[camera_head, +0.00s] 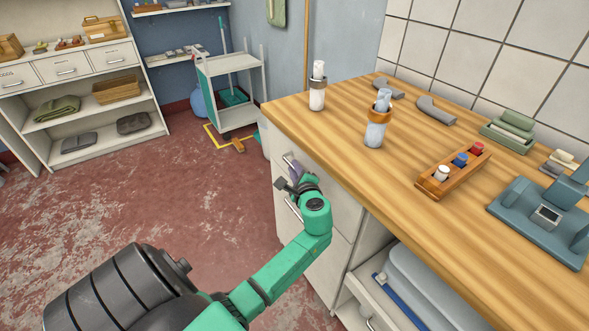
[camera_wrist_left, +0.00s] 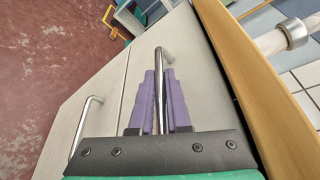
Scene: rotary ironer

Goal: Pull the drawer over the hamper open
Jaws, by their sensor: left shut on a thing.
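The upper drawer front (camera_head: 342,205) is a pale panel under the left end of the wooden counter. It looks flush with the cabinet. Its metal bar handle (camera_wrist_left: 159,60) stands between the purple fingers of my left gripper (camera_wrist_left: 160,92), which is shut on it. In the head view my left gripper (camera_head: 291,180) is at that drawer front, and the wrist hides part of the handle. Below is a second pale front (camera_head: 328,268); its own bar handle also shows in the left wrist view (camera_wrist_left: 84,122). No hamper shows clearly. My right gripper is out of view.
An open compartment with folded cloth (camera_head: 430,290) lies right of the drawers. A trolley (camera_head: 230,65) and shelves (camera_head: 95,100) stand behind. The red floor to the left is clear.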

